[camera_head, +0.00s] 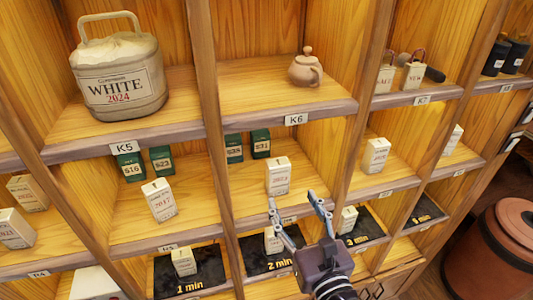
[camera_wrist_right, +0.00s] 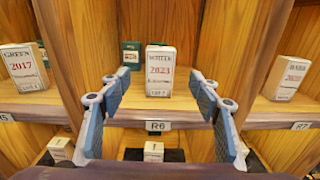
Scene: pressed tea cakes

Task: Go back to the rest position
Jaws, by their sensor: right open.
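My right gripper (camera_head: 292,199) reaches in from the bottom of the head view, its two fingers spread and nothing between them. In the right wrist view the open fingers (camera_wrist_right: 159,84) frame a white box marked 2023 (camera_wrist_right: 159,70). This box (camera_head: 278,178) stands upright on the shelf above the R6 label (camera_wrist_right: 158,126), just beyond the fingertips. The gripper appears apart from the box, in front of the shelf edge. My left gripper is in neither view.
Wooden dividers (camera_head: 217,150) split the shelf into compartments. Small white boxes stand on dark mats marked 1 min (camera_head: 215,280), 2 min (camera_head: 256,263) and 3 min (camera_head: 368,232). A large WHITE 2024 container (camera_head: 122,85) and a teapot (camera_head: 306,68) stand above. A brown barrel (camera_head: 490,260) is at right.

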